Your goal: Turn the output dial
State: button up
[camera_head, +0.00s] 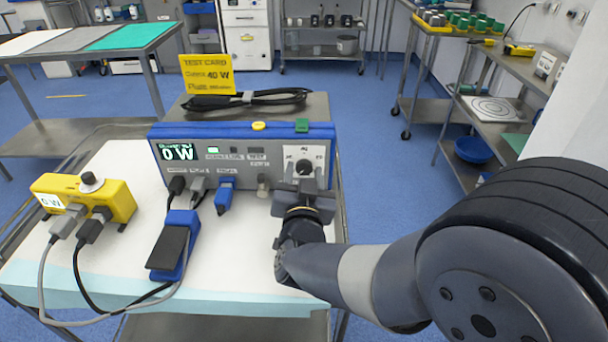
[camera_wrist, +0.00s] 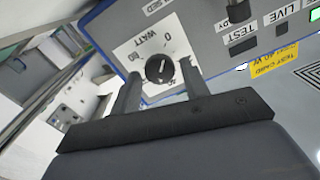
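The output dial (camera_head: 304,167) is a black round knob on a white plate at the right of the blue and grey unit's (camera_head: 240,168) front. In the wrist view the dial (camera_wrist: 159,69) shows a light pointer mark, with "WATT" and "0" printed around it. The unit's display (camera_head: 178,152) reads 0 W. My gripper (camera_head: 303,193) is just in front of and below the dial in the head view. In the wrist view its two fingers (camera_wrist: 160,80) are apart, with the dial showing between their tips. Contact with the dial cannot be told.
A yellow test card (camera_head: 207,74) reading 40 W stands on the unit beside a coiled black cable (camera_head: 245,99). A yellow box (camera_head: 85,198) reading 0 W and a blue foot pedal (camera_head: 174,245) lie left on the white-covered cart (camera_head: 225,258). Cables run between plugs along the unit's lower front.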

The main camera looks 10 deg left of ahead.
jog(key=c, duration=0.7)
